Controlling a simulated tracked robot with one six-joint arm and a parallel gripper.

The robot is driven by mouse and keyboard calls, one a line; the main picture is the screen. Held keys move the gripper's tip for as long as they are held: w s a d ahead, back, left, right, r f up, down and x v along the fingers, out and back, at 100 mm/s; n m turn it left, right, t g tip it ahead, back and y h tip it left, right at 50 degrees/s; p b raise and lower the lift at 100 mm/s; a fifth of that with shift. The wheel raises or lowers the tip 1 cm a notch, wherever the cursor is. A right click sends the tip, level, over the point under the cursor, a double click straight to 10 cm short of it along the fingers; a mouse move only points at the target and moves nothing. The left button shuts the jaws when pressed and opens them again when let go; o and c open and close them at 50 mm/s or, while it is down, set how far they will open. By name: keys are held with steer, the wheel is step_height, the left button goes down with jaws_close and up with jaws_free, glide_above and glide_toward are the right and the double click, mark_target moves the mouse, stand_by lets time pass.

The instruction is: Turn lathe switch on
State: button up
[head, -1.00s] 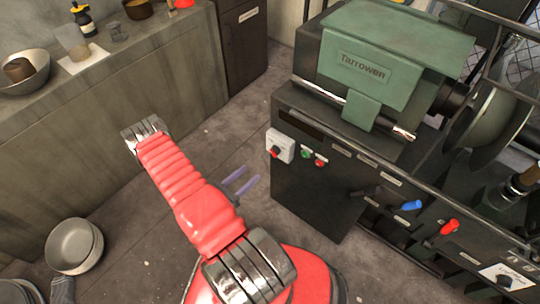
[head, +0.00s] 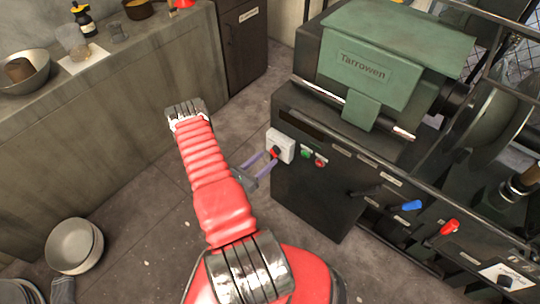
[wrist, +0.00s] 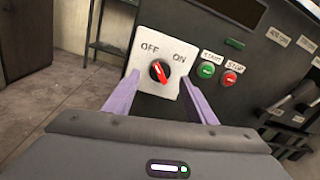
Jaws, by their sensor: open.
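The lathe switch (wrist: 160,72) is a red knob on a white plate marked OFF at left and ON at right. Its red pointer appears to lean up and left, towards OFF. In the head view the white switch plate (head: 281,146) is on the lathe cabinet's left end. My gripper (head: 265,158) is open just in front of it. In the wrist view the two purple fingers of my gripper (wrist: 160,80) stand left and right of the knob with space between. I cannot tell whether they touch the plate.
Green START (wrist: 207,71) and red STOP (wrist: 230,78) buttons sit right of the switch plate. Blue (head: 411,205) and red (head: 449,227) handles stick out further right along the lathe front. Stacked bowls (head: 74,246) lie on the floor at left.

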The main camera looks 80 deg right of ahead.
mark_target(275, 151)
steer(key=shift+x, duration=1.75)
steer(key=c, duration=1)
steer(key=shift+s, duration=0.1)
steer(key=shift+c, duration=0.2)
